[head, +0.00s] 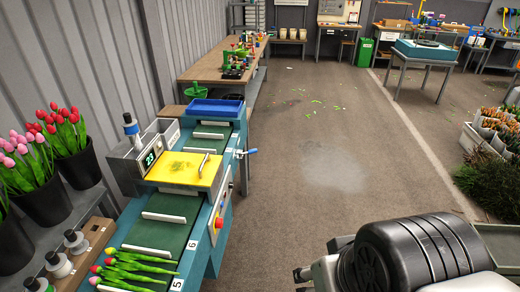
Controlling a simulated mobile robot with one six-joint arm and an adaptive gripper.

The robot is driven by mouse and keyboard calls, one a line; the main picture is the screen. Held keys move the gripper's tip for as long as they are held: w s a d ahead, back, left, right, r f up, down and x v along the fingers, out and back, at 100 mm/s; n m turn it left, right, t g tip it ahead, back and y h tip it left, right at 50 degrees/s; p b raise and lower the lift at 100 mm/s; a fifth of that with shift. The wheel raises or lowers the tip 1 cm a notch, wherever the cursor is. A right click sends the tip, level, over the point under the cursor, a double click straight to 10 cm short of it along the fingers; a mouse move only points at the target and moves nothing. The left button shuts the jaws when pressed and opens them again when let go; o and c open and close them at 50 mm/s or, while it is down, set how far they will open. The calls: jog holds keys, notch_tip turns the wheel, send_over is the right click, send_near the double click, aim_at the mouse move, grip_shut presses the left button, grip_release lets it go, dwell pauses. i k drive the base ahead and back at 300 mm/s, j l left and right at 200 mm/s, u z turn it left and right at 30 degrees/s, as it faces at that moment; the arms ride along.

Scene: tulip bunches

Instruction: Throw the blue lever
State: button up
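The blue lever (247,152) sticks out from the right side of the bunching machine (212,225), on a short metal stem, beyond the yellow cover (186,170). Its blue grip points right, over the aisle. Nothing touches it. My gripper is not in view. Only a large black and grey part of my own arm shows at the lower right, well apart from the lever.
Tulips (130,268) lie on the near end of the green belt. A red button (219,222) sits on the machine's right side. Black buckets of tulips (42,195) stand at left. The floor (320,150) right of the machine is clear. Crates of tulips (492,130) stand far right.

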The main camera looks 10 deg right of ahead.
aim_at(250, 152)
jog(key=i, duration=1)
jog(key=i+l, duration=0.1)
jog(key=i, duration=0.9)
jog(key=i+u, duration=0.1)
jog(key=i, duration=0.95)
